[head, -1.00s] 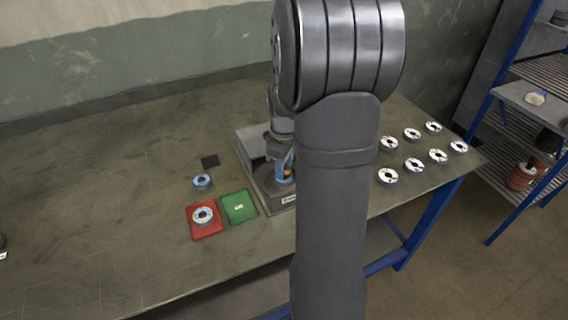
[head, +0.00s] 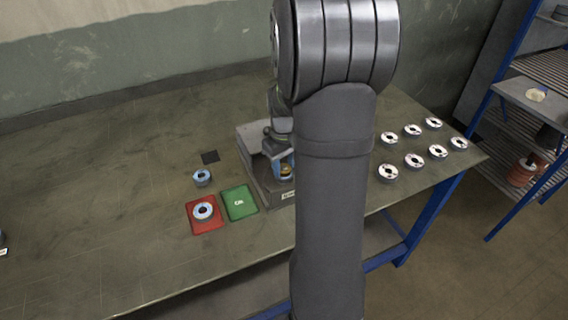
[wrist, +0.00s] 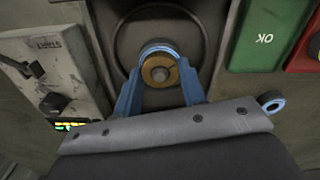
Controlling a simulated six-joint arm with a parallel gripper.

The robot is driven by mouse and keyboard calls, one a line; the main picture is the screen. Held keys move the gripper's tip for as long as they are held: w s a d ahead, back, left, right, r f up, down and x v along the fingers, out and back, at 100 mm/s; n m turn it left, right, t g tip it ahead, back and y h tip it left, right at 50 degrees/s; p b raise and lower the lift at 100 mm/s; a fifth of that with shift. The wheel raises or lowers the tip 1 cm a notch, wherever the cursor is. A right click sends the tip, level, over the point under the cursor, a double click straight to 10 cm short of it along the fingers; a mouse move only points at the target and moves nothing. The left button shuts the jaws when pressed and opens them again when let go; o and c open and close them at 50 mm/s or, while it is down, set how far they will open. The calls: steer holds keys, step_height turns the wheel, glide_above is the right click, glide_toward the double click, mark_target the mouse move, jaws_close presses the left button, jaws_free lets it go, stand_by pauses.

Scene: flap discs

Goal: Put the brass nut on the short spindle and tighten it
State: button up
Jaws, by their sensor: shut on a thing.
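My gripper (wrist: 161,80) is shut on the brass nut (wrist: 151,74), with a blue finger on either side. A grey spindle end (wrist: 167,74) shows in the nut's hole, so the nut sits around the short spindle. How far down it is threaded cannot be told. Behind them is a round dark recess of the grey machine. In the head view my gripper (head: 287,166) is low over the machine (head: 267,192), and the brass nut (head: 287,174) shows small between the fingers. My arm hides the machine's right side.
A red tray (head: 205,229) with a flap disc and a green OK tray (head: 239,212) lie left of the machine. Several discs (head: 414,160) stand at right. A switch panel (wrist: 50,80) is beside the recess.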

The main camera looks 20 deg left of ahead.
steer(key=m, duration=0.6)
steer(key=shift+m, duration=0.3)
steer(key=shift+f, duration=0.1)
steer(key=m, duration=0.6)
steer(key=o, duration=1.1)
steer(key=shift+r, duration=3.55)
